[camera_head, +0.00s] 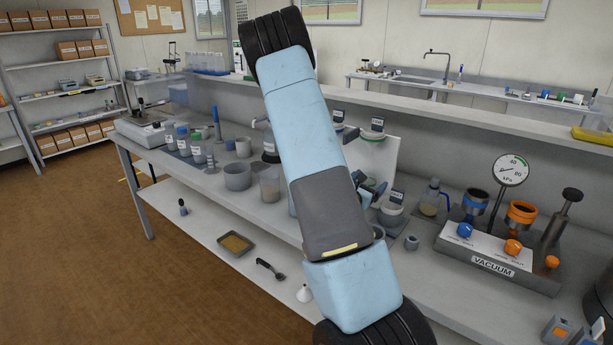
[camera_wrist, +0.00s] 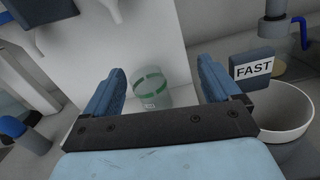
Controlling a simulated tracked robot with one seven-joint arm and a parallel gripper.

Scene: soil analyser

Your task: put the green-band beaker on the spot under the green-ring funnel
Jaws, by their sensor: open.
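The clear green-band beaker (camera_wrist: 152,88) stands upright in front of a white panel in the wrist view. My gripper (camera_wrist: 161,72) is open, one blue finger on each side of the beaker in the picture, with a gap to each. I cannot tell whether the beaker is between the fingertips or just beyond them. In the head view my gripper (camera_head: 371,190) is partly hidden behind my arm, and the beaker cannot be made out. A green-ring funnel (camera_head: 372,136) sits high on the white panel there. A pale spout (camera_wrist: 112,10) shows at the top of the wrist view.
A white cup (camera_wrist: 283,112) and a FAST label block (camera_wrist: 253,70) are close on the right in the wrist view. The vacuum unit (camera_head: 493,262) stands to the right on the bench. Bottles (camera_head: 183,140) and grey beakers (camera_head: 237,176) stand to the left.

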